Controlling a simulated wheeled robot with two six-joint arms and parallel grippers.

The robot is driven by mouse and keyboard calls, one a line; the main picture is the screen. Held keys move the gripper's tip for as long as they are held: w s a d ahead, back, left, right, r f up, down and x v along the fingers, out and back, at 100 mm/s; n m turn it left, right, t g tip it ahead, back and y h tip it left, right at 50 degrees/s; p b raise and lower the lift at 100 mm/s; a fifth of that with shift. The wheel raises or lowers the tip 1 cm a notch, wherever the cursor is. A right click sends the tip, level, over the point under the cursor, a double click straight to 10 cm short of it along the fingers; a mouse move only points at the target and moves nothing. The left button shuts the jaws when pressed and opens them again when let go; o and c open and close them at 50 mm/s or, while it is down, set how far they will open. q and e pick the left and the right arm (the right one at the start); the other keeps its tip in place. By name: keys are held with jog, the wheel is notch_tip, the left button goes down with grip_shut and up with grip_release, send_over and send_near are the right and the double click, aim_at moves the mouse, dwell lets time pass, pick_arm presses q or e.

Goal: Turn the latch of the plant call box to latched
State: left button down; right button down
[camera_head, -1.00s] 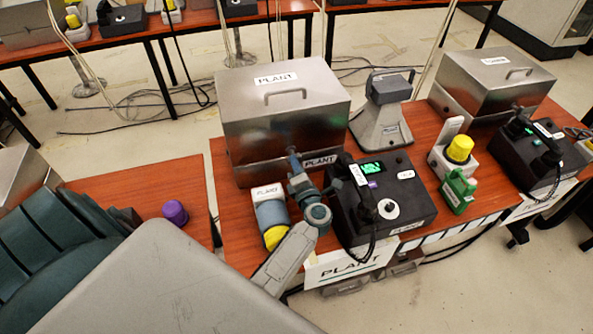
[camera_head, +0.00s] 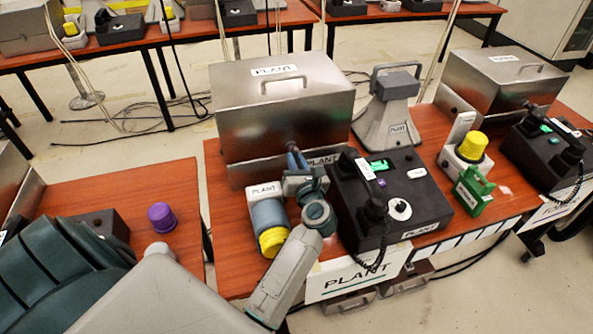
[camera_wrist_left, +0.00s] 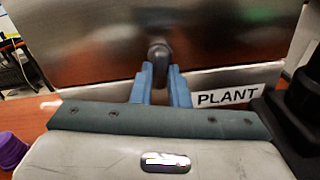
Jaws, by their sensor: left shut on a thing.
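The plant call box (camera_head: 245,105) is a metal box with a PLANT label on its lid, and it stands on the orange-brown table. Its latch (camera_wrist_left: 158,52) is a small dark knob low on the front face. In the wrist view it looks roughly upright; its exact turn is hard to tell. My left gripper (camera_head: 295,158) is at the front of the box. In the wrist view its blue fingers (camera_wrist_left: 161,78) are closed around the latch, which hides its lower part. My right gripper is not in view.
A black PLANT desk phone (camera_head: 390,205) stands close to the right of my left gripper. A grey horn speaker (camera_head: 390,110) stands behind the phone. A purple knob (camera_head: 162,217) is on the left table.

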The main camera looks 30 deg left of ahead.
pick_arm(q)
jog(key=shift+n+b, duration=0.85)
jog(key=shift+n, duration=0.05)
jog(key=shift+n+b, duration=0.3)
jog(key=shift+n, duration=0.3)
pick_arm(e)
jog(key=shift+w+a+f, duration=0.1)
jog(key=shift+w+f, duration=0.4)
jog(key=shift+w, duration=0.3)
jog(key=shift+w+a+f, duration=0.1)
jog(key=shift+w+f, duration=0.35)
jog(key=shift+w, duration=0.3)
pick_arm(q)
jog(key=c, duration=1.6)
grip_release()
jog(key=shift+o, duration=1)
jog(key=shift+w+a, duration=0.1)
